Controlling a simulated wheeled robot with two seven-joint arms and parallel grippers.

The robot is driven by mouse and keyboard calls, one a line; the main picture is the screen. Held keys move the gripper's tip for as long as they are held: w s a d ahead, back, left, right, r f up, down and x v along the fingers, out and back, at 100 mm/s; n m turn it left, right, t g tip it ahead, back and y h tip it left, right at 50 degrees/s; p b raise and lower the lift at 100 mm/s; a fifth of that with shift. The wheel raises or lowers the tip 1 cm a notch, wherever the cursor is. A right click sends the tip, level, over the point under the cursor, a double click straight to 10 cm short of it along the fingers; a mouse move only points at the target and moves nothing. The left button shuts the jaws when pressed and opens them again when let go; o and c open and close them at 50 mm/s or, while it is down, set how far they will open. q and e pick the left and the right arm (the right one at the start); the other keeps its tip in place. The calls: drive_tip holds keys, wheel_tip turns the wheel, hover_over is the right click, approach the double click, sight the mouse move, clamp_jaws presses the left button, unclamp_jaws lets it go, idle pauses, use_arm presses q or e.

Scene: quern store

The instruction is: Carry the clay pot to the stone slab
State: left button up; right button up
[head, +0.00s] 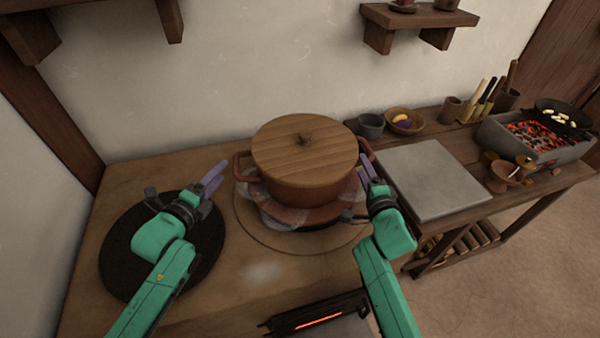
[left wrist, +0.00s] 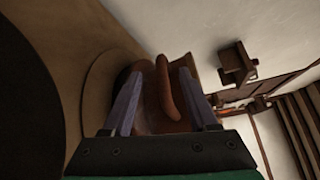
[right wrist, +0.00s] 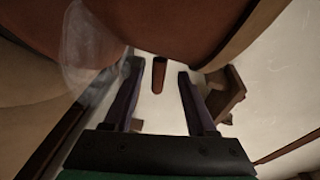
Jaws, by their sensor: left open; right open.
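The clay pot (head: 305,190) is reddish brown with a wooden lid (head: 290,150) and two side handles. It stands upright on a round hearth. The stone slab (head: 433,178) is a flat, bare grey square to its right. My left gripper (head: 216,178) is open, left of the pot and apart from the left handle (head: 241,168); in the left wrist view that handle (left wrist: 166,88) shows between the fingers. My right gripper (head: 368,172) is open by the right handle; in the right wrist view the handle (right wrist: 159,74) shows between the fingertips. Contact there is unclear.
A dark round disc (head: 125,255) lies left of the pot under my left arm. A glowing opening (head: 320,318) is at the front. Behind the slab are a grey cup (head: 370,126) and a bowl (head: 405,128). A brazier with coals (head: 535,138) stands at right. A shelf (head: 418,16) hangs above.

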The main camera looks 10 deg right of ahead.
use_arm(q)
drive_tip(key=x, duration=0.7)
drive_tip(key=shift+d, duration=0.15)
use_arm(e)
hover_over(353, 171)
drive_tip(key=shift+d+f, duration=0.1)
drive_tip(key=shift+f, duration=0.3)
use_arm(q)
drive_tip(key=shift+s, duration=0.1)
use_arm(e)
drive_tip(key=shift+s, duration=0.1)
use_arm(q)
drive_tip(key=shift+r, duration=0.1)
clamp_jaws()
use_arm(e)
clamp_jaws()
drive_tip(key=shift+r, duration=0.15)
